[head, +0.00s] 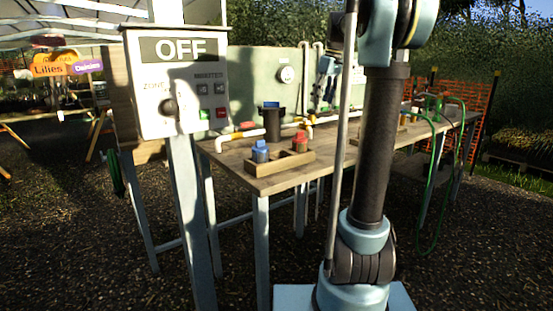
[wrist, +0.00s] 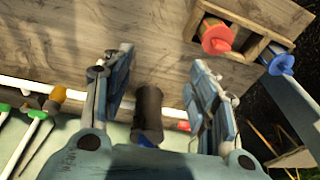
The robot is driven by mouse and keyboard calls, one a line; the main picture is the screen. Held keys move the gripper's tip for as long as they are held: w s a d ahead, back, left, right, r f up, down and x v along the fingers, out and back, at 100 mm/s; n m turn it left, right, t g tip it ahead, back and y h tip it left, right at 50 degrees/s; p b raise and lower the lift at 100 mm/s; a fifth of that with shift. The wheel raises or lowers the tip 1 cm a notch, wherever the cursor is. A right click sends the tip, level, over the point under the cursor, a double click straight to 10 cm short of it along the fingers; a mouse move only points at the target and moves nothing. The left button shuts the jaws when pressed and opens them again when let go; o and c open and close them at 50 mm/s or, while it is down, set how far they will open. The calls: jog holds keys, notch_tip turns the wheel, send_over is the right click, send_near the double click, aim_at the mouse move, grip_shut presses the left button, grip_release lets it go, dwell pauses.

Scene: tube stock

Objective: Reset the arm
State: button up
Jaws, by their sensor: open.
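My arm (head: 380,150) rises in front of the table in the head view. My gripper (wrist: 160,58) is open in the wrist view, its two blue-grey fingers apart, with bare wooden tabletop showing between the tips. A black cylinder (wrist: 148,108) with blue at its end appears between the fingers, and I see no finger touching it. In the head view a blue-grey part (head: 327,68), which looks like my gripper, shows above the table left of the arm.
A wooden table (head: 230,160) bears a wooden tray (head: 280,167) with a blue-capped tube (head: 260,152) and a red-capped tube (head: 299,142). A black holder (head: 272,122) stands behind it. A control box (head: 180,85) reading OFF stands left. A green hose (head: 432,180) hangs right.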

jog(key=s+f+m+h, duration=0.1)
jog(key=s+f+m, duration=0.1)
jog(key=s+f, duration=0.6)
jog(key=s+f+m, duration=0.2)
jog(key=s+f, duration=0.3)
jog(key=s, duration=0.7)
jog(key=s+f+m+t+h, duration=0.1)
jog(key=s+f+m, duration=0.3)
jog(key=s+f, duration=1.3)
notch_tip(320, 180, down, 4)
jog(key=shift+s+d+r, duration=0.1)
jog(key=shift+s+d, duration=0.25)
jog(key=shift+w+f, duration=0.25)
jog(key=shift+w, duration=0.15)
dwell(0.3)
